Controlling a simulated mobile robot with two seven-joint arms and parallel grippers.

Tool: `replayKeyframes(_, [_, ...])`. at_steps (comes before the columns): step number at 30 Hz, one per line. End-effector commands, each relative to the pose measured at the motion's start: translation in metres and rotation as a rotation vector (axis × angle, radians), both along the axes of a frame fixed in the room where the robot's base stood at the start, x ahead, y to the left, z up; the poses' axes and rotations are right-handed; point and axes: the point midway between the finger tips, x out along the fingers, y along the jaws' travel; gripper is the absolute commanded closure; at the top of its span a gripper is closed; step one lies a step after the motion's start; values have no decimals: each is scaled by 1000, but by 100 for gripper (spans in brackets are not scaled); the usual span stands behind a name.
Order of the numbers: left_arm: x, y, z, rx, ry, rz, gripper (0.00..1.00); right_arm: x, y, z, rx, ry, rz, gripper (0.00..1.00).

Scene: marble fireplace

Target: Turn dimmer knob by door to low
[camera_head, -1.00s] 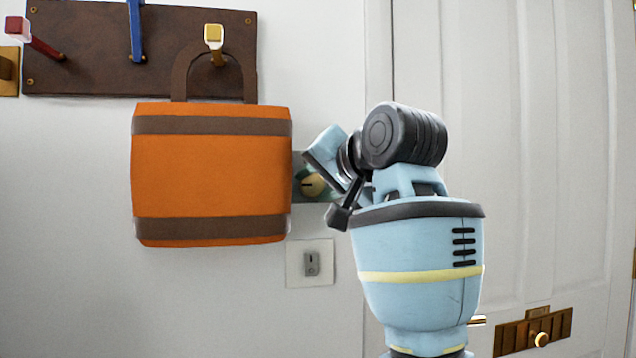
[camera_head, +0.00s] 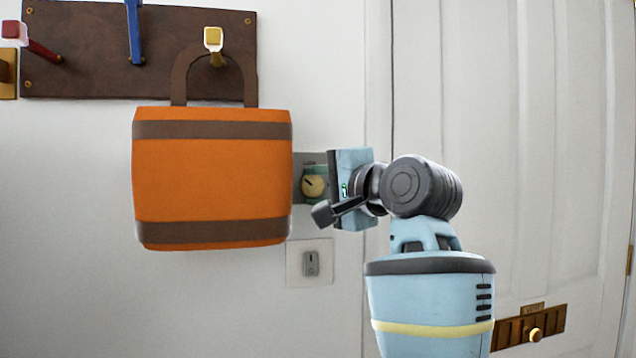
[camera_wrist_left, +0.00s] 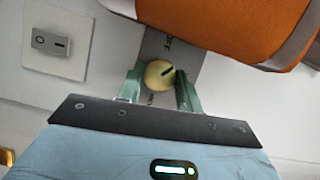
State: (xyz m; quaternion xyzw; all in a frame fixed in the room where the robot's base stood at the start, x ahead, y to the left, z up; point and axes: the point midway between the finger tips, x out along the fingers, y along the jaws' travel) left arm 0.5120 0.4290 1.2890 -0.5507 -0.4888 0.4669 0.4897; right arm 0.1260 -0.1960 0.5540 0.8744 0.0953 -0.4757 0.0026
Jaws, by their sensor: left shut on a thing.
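The dimmer knob (camera_head: 312,187) is round and pale yellow with a dark pointer line. It sits on a grey plate (camera_head: 299,172) on the wall beside the door. In the head view its pointer points up and to the left. My left gripper (camera_head: 316,184) is shut on the knob, with one green finger on each side. The knob (camera_wrist_left: 159,75) also shows between the fingers in the left wrist view. My right gripper is out of view.
An orange bag (camera_head: 212,180) hangs from a brown hook rack (camera_head: 90,75), close left of the knob. A small switch (camera_head: 311,262) on a white plate is below it. The panelled white door (camera_head: 520,150) with a brass fitting (camera_head: 530,328) stands right.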

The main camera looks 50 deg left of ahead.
Motion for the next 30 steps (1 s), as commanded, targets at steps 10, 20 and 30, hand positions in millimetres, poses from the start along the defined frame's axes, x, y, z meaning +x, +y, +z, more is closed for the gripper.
replayKeyframes(10, [0,0,-2,153,292,-1,88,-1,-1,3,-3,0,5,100])
replayKeyframes(20, [-1,0,-3,286,548,0,88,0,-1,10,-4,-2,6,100])
replayKeyframes(30, [-2,1,-4,375,721,-1,88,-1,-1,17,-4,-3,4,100])
